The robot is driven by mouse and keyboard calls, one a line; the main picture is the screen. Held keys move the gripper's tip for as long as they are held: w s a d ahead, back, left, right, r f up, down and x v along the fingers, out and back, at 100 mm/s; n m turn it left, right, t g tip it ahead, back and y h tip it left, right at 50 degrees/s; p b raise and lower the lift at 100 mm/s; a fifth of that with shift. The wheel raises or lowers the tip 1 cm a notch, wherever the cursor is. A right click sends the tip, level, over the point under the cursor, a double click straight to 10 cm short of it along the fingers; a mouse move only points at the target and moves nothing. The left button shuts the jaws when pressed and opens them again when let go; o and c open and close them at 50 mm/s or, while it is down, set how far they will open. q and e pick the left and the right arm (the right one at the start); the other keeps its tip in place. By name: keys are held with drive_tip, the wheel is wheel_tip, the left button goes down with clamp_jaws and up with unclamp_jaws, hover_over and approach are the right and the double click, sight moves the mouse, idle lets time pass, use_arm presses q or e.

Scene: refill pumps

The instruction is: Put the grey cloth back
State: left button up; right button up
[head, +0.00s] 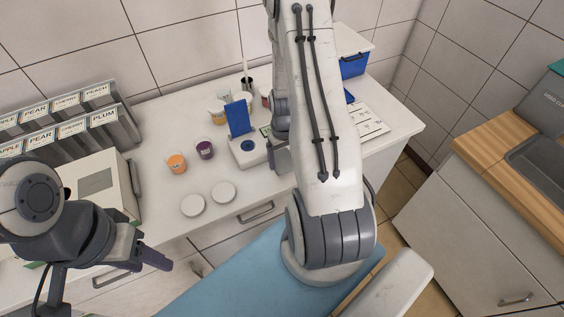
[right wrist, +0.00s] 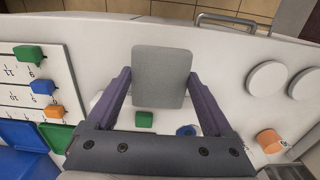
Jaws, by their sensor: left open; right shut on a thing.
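The grey cloth (right wrist: 162,78) shows in the right wrist view as a flat grey rectangle between the two purple fingers of my right gripper (right wrist: 159,88). The fingers are shut on its side edges. It is over the white counter, and its height above the counter is hard to tell. In the head view my right forearm hides most of that gripper and the cloth. My left gripper (head: 142,262) is open and empty at the lower left, in front of the counter edge.
White lids (head: 208,198), an orange jar (head: 177,163) and a purple jar (head: 205,149) stand left of my right arm. A white device with a blue panel (head: 238,118) is close by. A numbered board (right wrist: 30,75) with coloured clips and blue bins (right wrist: 22,135) lie at left in the wrist view.

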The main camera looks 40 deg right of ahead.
sight(282, 160)
drive_tip(key=shift+w+a+f, duration=0.1)
drive_tip(key=shift+w+f, duration=0.1)
drive_tip(key=shift+w, duration=0.05)
wheel_tip(282, 160, down, 4)
drive_tip(key=shift+r+p, duration=0.25)
drive_tip(key=shift+p, duration=0.55)
drive_tip(key=shift+f, duration=0.25)
